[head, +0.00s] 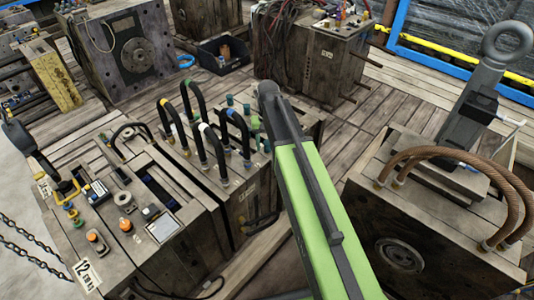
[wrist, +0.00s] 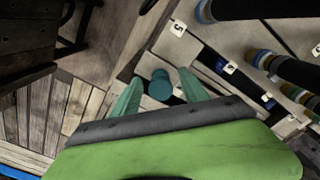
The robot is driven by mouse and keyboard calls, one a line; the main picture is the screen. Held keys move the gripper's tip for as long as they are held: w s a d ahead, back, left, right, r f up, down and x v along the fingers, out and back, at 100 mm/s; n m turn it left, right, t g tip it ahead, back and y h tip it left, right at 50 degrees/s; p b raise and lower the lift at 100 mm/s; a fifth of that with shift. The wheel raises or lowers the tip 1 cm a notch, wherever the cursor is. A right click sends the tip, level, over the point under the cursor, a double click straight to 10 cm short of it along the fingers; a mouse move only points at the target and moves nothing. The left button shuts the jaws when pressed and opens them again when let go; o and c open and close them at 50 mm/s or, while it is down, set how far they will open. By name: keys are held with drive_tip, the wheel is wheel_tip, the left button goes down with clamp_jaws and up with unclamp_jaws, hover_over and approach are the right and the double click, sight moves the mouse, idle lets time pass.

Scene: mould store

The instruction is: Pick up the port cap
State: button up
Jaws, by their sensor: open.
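The port cap looks to be the small teal round piece (wrist: 159,88) in the wrist view, with a narrower end at its top. It sits by the edge of a mould block. My gripper (wrist: 160,76) is open, with one green finger on each side of the teal piece. Gaps show between the piece and both fingers. In the head view, small teal pieces (head: 247,109) show just left of my arm. I cannot tell which of them is the one between my fingers. My fingertips are mostly hidden behind my arm there.
Black hoses (head: 202,150) arch over the mould block left of my arm, close to the teal pieces. Large hose ends (wrist: 290,70) crowd the right of the wrist view. A mould with brown hoses (head: 462,165) and a lifting eye stands right. Planked floor lies between.

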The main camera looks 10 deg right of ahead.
clamp_jaws()
idle(0.3)
idle(0.3)
drive_tip(key=shift+r+p, duration=0.6)
drive_tip(key=shift+p, duration=0.2)
wheel_tip(320, 180, up, 4)
drive_tip(key=p, duration=0.4)
drive_tip(key=s+r+p, duration=0.5)
drive_tip(key=s, duration=0.6)
drive_tip(key=shift+s+d+r+p, duration=0.35)
drive_tip(key=shift+d+r+p, duration=0.05)
drive_tip(key=shift+d, duration=0.05)
